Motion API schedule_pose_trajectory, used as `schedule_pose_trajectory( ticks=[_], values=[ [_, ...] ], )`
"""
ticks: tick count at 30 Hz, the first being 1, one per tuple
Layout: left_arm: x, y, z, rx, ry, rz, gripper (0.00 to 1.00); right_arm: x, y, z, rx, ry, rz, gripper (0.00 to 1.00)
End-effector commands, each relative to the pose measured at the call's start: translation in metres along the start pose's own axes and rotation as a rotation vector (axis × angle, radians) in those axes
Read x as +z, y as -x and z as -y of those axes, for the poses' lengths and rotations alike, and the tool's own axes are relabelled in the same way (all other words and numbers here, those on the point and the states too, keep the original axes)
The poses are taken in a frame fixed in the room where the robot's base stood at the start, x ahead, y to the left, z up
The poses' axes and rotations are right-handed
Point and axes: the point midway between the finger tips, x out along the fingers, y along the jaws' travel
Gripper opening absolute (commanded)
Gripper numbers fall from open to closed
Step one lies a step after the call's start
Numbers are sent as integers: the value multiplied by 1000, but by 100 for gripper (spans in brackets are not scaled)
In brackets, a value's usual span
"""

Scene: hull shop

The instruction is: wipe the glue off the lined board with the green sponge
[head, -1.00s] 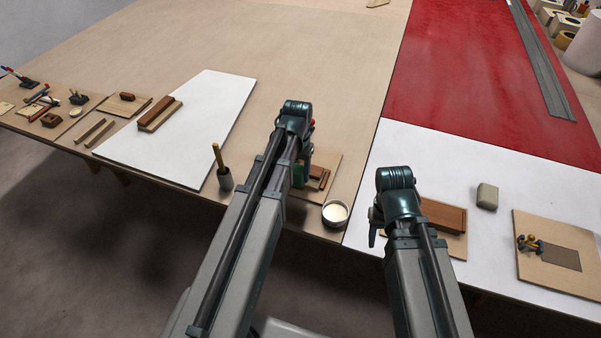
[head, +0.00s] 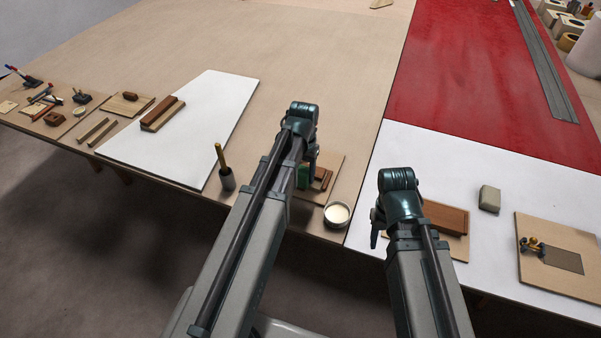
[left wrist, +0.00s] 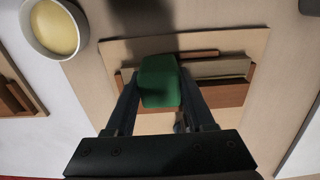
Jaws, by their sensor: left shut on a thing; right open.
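My left gripper (head: 304,170) is shut on the green sponge (head: 303,178). In the left wrist view the sponge (left wrist: 160,82) sits between the two fingers, over a tan board (left wrist: 240,42) with reddish-brown wooden strips and a paler strip. The same board (head: 338,163) is partly hidden by my left arm in the head view. I cannot tell whether the sponge touches it, or whether it is the lined board. I cannot make out glue on it. My right gripper (head: 375,233) is open and empty, beside a board with a brown block (head: 447,217).
A pot of cream-coloured stuff (head: 337,213) stands near the table's front edge, by the board. A cup with a yellow-handled tool (head: 226,178) stands to its left. A grey block (head: 489,198) and a board with a grey patch (head: 528,277) lie at the right. The table's middle is clear.

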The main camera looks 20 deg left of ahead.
Motion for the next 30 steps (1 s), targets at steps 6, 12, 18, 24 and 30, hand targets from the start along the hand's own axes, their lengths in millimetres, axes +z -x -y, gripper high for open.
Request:
schedule_pose_trajectory(
  ticks=[6,12,18,24,30],
  values=[
    [0,-2,-15,1,-2,0,10,0,-2,0,0,0,0,50],
    [0,-3,-21,3,-1,0,10,0,-3,0,0,0,0,50],
    [0,-2,-28,4,-3,1,10,0,-2,0,0,0,0,50],
    [0,-1,-42,4,-4,0,10,0,-1,0,0,0,0,50],
    [0,-1,-44,3,-1,0,10,0,-1,0,0,0,0,50]
  ],
)
